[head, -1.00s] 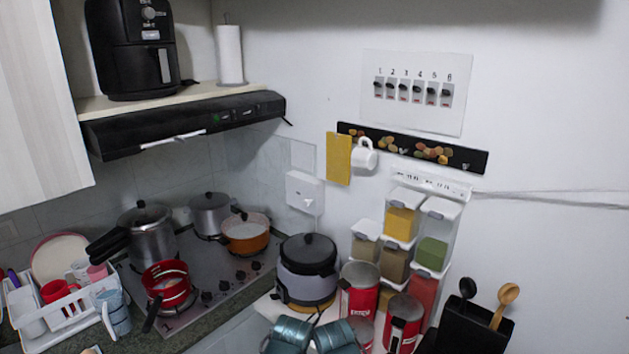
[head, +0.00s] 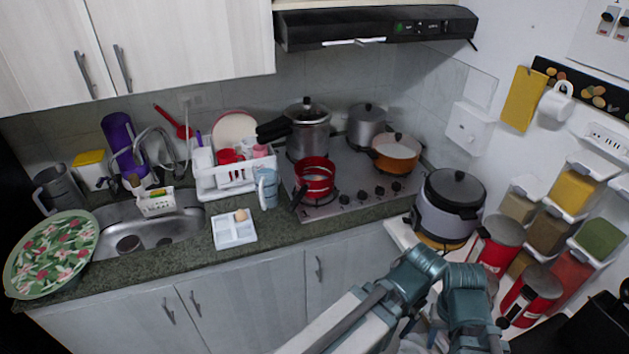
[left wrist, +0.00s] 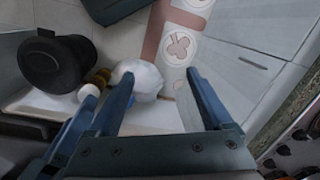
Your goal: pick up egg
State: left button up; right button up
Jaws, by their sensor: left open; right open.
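A small brown egg (head: 240,215) sits at the back of a white compartmented tray (head: 234,232) on the dark counter between sink and stove. My left gripper (left wrist: 162,88) is open in the left wrist view, with two blue fingers spread apart. A white rounded object (left wrist: 142,80) shows between and beyond these fingers; I cannot tell what it is. The egg does not show in the left wrist view.
A dish rack (head: 236,178) and a blue-grey mug (head: 267,188) stand behind the tray. A red pot (head: 315,178) is on the stove to its right. The sink (head: 150,232) and a floral plate (head: 52,252) are left. The counter in front of the tray is narrow.

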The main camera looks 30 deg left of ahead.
aim_at(241, 215)
jog(key=u, duration=1.6)
